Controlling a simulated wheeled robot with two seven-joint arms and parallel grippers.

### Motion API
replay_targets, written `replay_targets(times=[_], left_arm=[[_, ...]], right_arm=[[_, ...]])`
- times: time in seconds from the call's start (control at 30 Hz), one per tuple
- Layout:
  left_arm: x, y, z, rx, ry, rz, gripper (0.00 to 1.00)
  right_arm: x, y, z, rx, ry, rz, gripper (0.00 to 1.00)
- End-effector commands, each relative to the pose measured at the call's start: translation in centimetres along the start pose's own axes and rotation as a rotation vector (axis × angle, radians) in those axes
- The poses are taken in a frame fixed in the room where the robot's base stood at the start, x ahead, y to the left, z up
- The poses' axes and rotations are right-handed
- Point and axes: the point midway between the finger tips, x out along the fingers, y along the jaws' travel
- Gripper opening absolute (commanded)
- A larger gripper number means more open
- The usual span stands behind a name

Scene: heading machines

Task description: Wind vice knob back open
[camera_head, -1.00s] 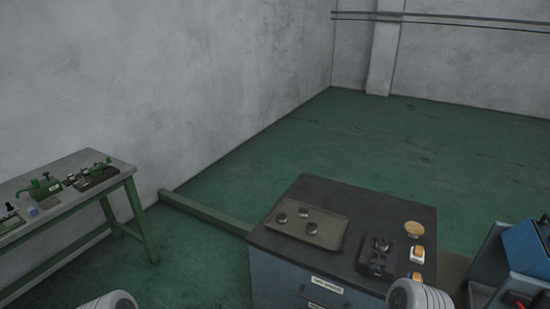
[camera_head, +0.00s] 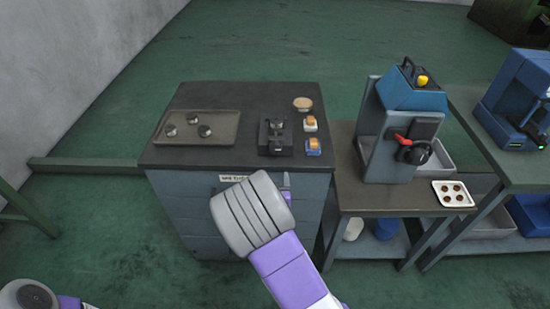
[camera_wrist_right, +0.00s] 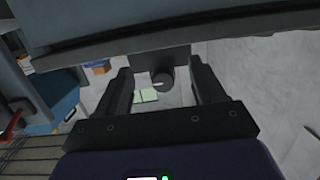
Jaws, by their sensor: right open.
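The small dark vice (camera_head: 276,136) stands on the dark cabinet top near its front edge. In the right wrist view, a dark block, probably the vice body (camera_wrist_right: 160,60), shows with a round dark knob (camera_wrist_right: 162,79) below it in the picture. My right gripper (camera_head: 287,180) is in front of the cabinet, below the vice, mostly hidden by my wrist. In the wrist view its fingers (camera_wrist_right: 163,88) are open and apart, with the knob seen between them; I cannot tell how far beyond the fingertips it is. Only links of my left arm show at lower left.
A tray (camera_head: 225,125) with three round metal parts lies left of the vice. A blue-grey machine with a red lever (camera_head: 400,138) stands on the bench further right.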

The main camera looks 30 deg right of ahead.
Motion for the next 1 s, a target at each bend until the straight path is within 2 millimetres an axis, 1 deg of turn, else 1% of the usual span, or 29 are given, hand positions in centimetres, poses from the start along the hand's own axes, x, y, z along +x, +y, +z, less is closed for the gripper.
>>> replay_targets(times=[0.03, 0.1, 0.2, 0.27, 0.33, 0.6, 0.7, 0.83, 1.0], left_arm=[[0.7, -0.2, 0.0, 0.0, 0.0, 0.0, 0.43], [0.9, -0.3, -0.1, 0.0, 0.0, 0.0, 0.43], [1.0, -0.4, -0.1, 0.0, 0.0, 0.0, 0.43], [1.1, -0.4, -0.1, 0.0, 0.0, 0.0, 0.43], [1.2, -0.4, -0.1, 0.0, 0.0, 0.0, 0.43], [1.9, -0.7, -0.1, 0.0, 0.0, 0.0, 0.43], [2.0, -0.8, -0.1, 0.0, 0.0, 0.0, 0.43], [2.1, -0.8, -0.1, 0.0, 0.0, 0.0, 0.43], [2.1, -0.8, -0.1, 0.0, 0.0, 0.0, 0.43]], right_arm=[[0.0, -0.1, -1.6, 0.015, 0.068, 0.005, 0.69], [-0.1, 0.1, -3.5, 0.03, 0.131, 0.014, 0.69], [-0.1, 0.3, -4.8, 0.041, 0.175, 0.023, 0.69], [0.3, 0.4, -5.1, 0.043, 0.184, 0.025, 0.69], [1.1, 0.5, -5.3, 0.043, 0.185, 0.026, 0.69], [5.2, 0.6, -5.9, 0.041, 0.181, 0.025, 0.69], [6.3, 0.6, -6.0, 0.04, 0.18, 0.024, 0.69], [7.0, 0.6, -6.2, 0.04, 0.179, 0.024, 0.69], [7.2, 0.6, -6.3, 0.04, 0.178, 0.024, 0.69]])
